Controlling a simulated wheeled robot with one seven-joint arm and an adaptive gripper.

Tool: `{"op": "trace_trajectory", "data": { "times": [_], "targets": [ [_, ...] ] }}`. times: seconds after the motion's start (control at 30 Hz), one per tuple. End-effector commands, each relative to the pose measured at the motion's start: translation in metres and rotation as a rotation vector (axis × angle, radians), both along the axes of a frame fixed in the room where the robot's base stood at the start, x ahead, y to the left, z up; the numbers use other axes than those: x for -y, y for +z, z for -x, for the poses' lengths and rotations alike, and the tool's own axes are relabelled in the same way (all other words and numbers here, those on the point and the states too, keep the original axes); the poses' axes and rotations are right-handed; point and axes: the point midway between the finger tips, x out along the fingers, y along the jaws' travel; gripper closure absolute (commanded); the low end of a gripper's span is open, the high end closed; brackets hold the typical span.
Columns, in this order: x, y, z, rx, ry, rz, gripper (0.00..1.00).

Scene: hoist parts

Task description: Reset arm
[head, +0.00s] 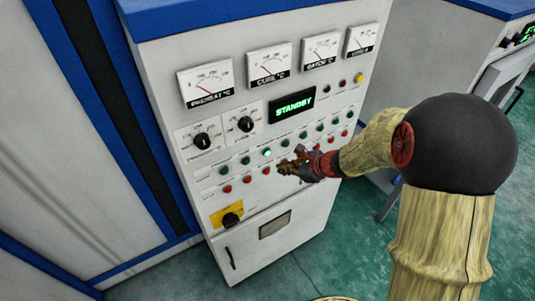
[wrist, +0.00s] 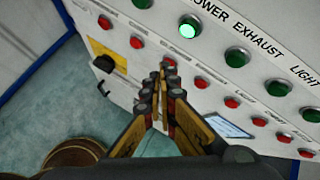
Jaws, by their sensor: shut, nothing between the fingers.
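My gripper (head: 284,169) is shut and empty in front of the white control panel, at the rows of green and red buttons. In the wrist view its closed fingertips (wrist: 162,76) are close to a red button (wrist: 169,62), which they partly cover; I cannot tell whether they touch it. A lit green button (head: 267,152) stands just left of and above my gripper in the head view. It is also bright in the wrist view (wrist: 190,27), beside the label "POWER".
The display (head: 293,103) reads "STANDBY". Dial gauges (head: 269,64) line the panel's top, above two rotary knobs (head: 202,140). A yellow-backed switch (head: 231,217) is at lower left. Green floor (head: 338,254) lies open right of the cabinet.

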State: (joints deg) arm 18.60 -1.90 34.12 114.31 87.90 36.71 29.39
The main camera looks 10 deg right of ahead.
Motion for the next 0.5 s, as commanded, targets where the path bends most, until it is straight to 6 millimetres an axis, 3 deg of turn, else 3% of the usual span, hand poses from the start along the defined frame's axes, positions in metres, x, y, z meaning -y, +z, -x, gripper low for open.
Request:
{"op": "trace_trajectory", "data": {
  "times": [0.5],
  "targets": [
    [-0.0009,0.0006,-0.0002,0.014,0.022,0.014,1.00]
  ]
}}
